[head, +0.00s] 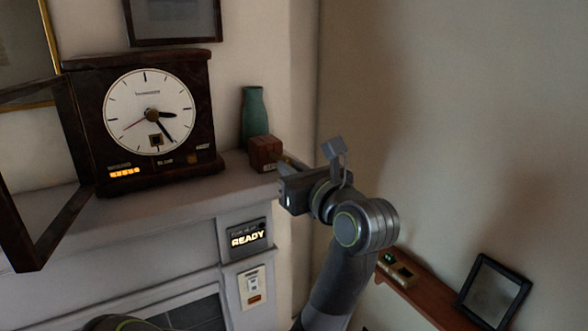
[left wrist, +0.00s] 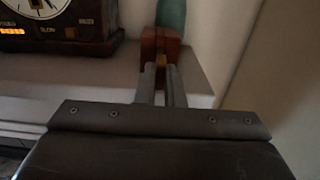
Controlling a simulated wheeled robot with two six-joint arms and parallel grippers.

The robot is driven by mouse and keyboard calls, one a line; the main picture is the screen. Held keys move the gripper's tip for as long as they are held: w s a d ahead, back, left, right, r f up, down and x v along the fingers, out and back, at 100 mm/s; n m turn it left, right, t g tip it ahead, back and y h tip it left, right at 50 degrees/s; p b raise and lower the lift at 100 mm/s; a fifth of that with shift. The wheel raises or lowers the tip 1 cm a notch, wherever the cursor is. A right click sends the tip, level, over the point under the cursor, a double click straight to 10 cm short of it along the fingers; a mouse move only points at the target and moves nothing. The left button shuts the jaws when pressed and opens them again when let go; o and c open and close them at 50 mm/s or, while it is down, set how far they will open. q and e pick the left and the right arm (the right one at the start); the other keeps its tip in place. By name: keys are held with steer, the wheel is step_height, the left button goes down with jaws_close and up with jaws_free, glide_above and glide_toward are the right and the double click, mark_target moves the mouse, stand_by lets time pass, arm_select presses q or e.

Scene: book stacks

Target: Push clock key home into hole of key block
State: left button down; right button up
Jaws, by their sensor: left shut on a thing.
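The key block (head: 265,150) is a small reddish-brown block at the right end of the mantel shelf, in front of a green vase. It also shows in the left wrist view (left wrist: 172,45), straight ahead of the fingers. My left gripper (head: 284,164) is at the block's right side in the head view, its fingers close to the block. In the left wrist view my left gripper (left wrist: 161,72) is shut on the clock key (left wrist: 160,60), of which a small brass-coloured bit shows between the fingertips. The hole and how deep the key sits are hidden. My right gripper is not in view.
A dark clock (head: 150,115) with an open door frame (head: 30,225) stands left on the mantel (head: 150,205). The green vase (head: 255,115) stands right behind the block. A panel (head: 248,236) reads READY. A wooden shelf (head: 425,290) is at the lower right.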

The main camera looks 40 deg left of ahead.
arm_select(q)
steer(key=shift+p+x, duration=0.6)
steer(key=shift+x, duration=1.3)
steer(key=c, duration=1.5)
jaws_free()
steer(key=shift+o, duration=0.2)
steer(key=shift+d, duration=0.1)
steer(key=shift+d, duration=0.15)
steer(key=shift+d+f+b, duration=0.15)
steer(key=shift+d+b, duration=0.1)
steer(key=shift+b, duration=0.1)
steer(key=b+v, duration=1.3)
steer(key=v, duration=0.3)
steer(key=shift+s+d+r, duration=0.2)
steer(key=shift+d, duration=0.05)
